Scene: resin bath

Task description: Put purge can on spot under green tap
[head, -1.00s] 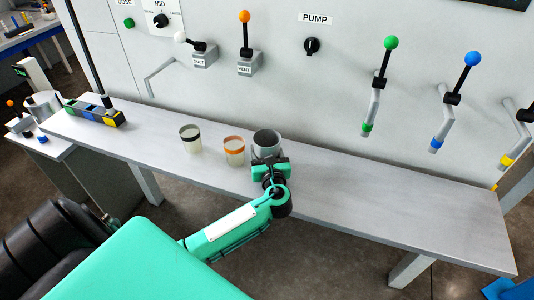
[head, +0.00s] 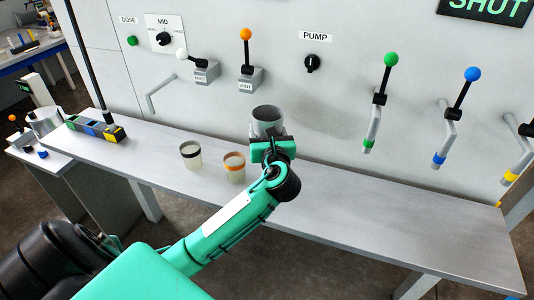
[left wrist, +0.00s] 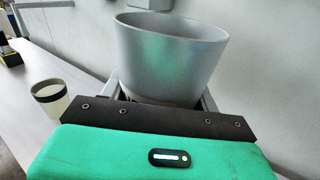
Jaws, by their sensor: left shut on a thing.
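The purge can, a grey metal can (head: 266,116), is held by my left gripper (head: 268,138) near the back of the bench, under the vent lever. In the left wrist view the can (left wrist: 172,60) stands upright between the two fingers of the gripper (left wrist: 160,98), its open rim up. It appears raised above the bench top. The green tap (head: 369,128) is on the wall to the right, with a green ball on its lever and a green spout end. The bench below it is bare; I cannot make out a marked spot there. My right gripper is not in view.
A dark-banded cup (head: 191,154) and an orange-banded cup (head: 233,167) stand on the bench (head: 400,222) left of my gripper. Blue (head: 447,135) and yellow (head: 520,160) taps hang farther right. The bench's right half is clear.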

